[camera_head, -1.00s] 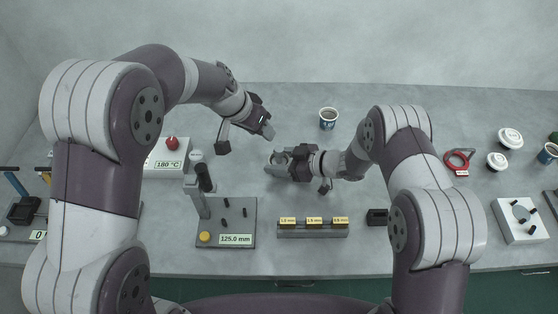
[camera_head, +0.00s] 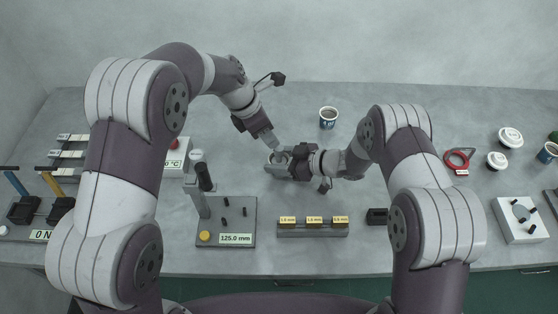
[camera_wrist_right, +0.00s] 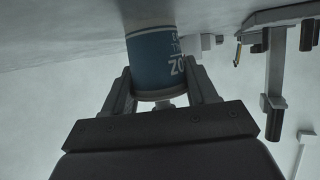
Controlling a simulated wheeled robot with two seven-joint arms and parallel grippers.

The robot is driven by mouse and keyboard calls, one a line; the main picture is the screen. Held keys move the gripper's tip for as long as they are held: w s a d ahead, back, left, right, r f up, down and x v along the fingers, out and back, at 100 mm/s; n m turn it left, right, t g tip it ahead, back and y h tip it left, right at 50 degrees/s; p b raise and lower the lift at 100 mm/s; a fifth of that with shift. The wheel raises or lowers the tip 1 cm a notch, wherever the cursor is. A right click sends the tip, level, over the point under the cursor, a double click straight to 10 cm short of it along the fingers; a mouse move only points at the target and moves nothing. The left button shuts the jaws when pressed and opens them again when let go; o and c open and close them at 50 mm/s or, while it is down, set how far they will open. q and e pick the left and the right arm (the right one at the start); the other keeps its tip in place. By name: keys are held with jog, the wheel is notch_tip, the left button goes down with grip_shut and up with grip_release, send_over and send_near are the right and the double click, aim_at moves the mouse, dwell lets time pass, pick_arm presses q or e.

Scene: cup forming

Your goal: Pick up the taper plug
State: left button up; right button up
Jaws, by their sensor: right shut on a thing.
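My right gripper (camera_head: 283,158) is shut on a blue cup near the middle of the table. My left gripper (camera_head: 272,140) is just above and left of the right gripper, pointing down and right at the held cup. Whether its fingers are apart or touch the cup is too small to tell. I cannot make out which thing is the taper plug.
A 125.0 mm gauge stand (camera_head: 226,222) stands at front left of the grippers, with a labelled block rack (camera_head: 312,229) to its right. Another cup (camera_head: 328,117) stands behind. A red ring (camera_head: 459,160), white lids (camera_head: 510,138) and a white block (camera_head: 521,222) are at right.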

aim_at(278, 148)
pick_arm(q)
jog(key=x, duration=0.8)
jog(key=shift+s+d, duration=0.1)
jog(key=shift+d, duration=0.05)
grip_shut()
